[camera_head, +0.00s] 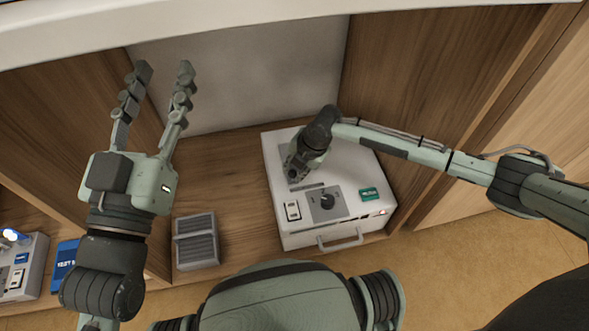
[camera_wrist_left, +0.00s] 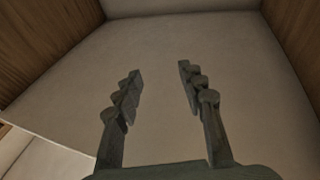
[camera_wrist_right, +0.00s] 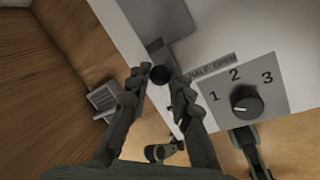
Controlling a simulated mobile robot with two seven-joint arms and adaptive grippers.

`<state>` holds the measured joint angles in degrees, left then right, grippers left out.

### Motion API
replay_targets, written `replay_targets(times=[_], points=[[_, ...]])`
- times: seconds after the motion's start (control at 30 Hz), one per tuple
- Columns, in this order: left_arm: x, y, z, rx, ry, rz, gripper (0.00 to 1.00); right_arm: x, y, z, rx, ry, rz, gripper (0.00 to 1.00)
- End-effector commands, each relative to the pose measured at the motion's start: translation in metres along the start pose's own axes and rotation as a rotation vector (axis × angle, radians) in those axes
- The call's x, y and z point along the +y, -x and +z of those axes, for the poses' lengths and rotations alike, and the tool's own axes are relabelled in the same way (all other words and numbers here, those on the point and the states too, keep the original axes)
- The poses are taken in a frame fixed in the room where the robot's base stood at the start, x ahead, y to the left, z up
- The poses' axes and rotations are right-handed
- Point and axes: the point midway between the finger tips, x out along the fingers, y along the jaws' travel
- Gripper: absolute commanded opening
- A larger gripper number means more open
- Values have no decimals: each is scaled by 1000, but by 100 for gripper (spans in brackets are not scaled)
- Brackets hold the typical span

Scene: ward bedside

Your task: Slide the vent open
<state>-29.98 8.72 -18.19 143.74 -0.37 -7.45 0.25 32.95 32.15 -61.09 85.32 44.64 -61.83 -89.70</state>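A white box-shaped device (camera_head: 285,155) stands on the wooden shelf floor. In the right wrist view its top has a grey plate (camera_wrist_right: 145,18), a dark round knob (camera_wrist_right: 163,75) and a label strip ending in "OPEN" (camera_wrist_right: 211,67). This looks like the vent slide. My right gripper (camera_head: 291,176) points down over the device top. Its fingers (camera_wrist_right: 161,76) are drawn close, one on each side of the knob, and seem to touch it. Much of the plate is hidden in the head view. My left gripper (camera_head: 163,70) is open, empty and raised, away from the device.
The device also has a numbered dial (camera_wrist_right: 246,102), a white switch (camera_head: 293,210), a green label (camera_head: 370,194) and a front handle (camera_head: 340,238). A grey slatted block (camera_head: 196,241) stands left of it. A blue box (camera_head: 64,259) lies further left.

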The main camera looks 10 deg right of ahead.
Motion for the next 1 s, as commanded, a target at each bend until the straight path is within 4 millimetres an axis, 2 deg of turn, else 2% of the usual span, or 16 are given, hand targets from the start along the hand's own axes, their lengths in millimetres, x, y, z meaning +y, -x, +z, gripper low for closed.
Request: replay_targets(times=[0.07, 0.43, 0.57, 0.8, 1.0], points=[[0, 0, 0, 0, 0, 0, 40, 0, 0, 0, 0, 0, 0, 0], [-1, 0, 0, -9, -2, -1, 40, -2, 2, 3, 0, -1, -2, 0], [-11, 2, 26, -137, -25, -19, 40, -13, 6, 14, 0, -3, -3, 0], [-34, 17, 73, -379, -62, -61, 40, -43, 14, 44, -1, -3, -4, 0], [-40, 23, 85, -439, -70, -72, 40, -51, 16, 53, 0, -1, -2, 0]])
